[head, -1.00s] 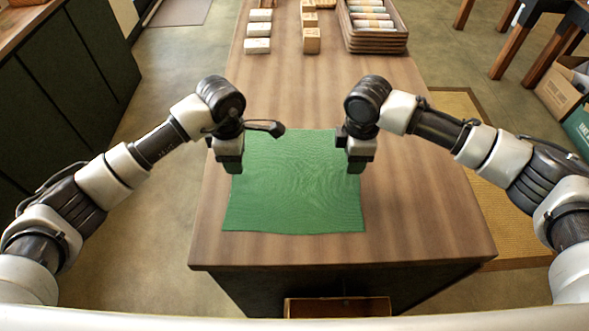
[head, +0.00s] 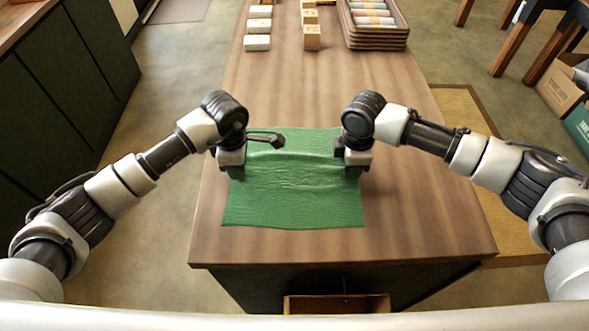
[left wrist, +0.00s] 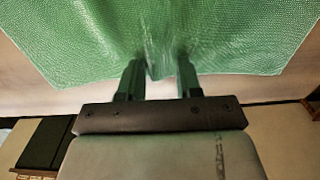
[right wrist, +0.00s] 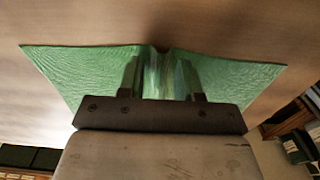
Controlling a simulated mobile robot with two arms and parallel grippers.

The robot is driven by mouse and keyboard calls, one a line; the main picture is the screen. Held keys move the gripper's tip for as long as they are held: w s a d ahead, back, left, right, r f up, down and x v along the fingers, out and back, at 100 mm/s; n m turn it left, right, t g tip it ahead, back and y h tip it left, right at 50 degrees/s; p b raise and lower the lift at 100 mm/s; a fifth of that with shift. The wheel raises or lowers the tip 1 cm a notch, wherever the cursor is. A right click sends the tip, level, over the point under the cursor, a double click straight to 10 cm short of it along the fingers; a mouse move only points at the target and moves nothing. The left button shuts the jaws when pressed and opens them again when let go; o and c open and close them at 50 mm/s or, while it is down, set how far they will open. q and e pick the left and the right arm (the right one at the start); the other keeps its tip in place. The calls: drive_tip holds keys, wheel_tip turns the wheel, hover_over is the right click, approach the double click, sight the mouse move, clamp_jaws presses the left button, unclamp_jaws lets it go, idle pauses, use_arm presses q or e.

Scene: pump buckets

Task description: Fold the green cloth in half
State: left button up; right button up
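The green cloth (head: 295,205) lies on the wooden table, its near part mostly flat, with wrinkles across its middle and far part. My left gripper (head: 231,170) is at its left edge and my right gripper (head: 352,168) at its right edge. In the left wrist view, the fingers of the left gripper (left wrist: 160,64) stand a little apart with a bunched pleat of cloth between them. The right wrist view shows a similar pleat between the fingers of the right gripper (right wrist: 158,65). The fingertip contact is partly hidden by cloth.
The wooden table (head: 420,215) is bare around the cloth. Beyond it stand white blocks (head: 257,42), wooden blocks (head: 312,38) and a wicker tray (head: 376,38) with rolled items. A wooden box edge (head: 336,305) shows below the table's front.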

use_arm(q)
clamp_jaws()
use_arm(e)
clamp_jaws()
use_arm(q)
drive_tip(key=shift+r, duration=0.1)
use_arm(e)
drive_tip(key=shift+r, duration=0.1)
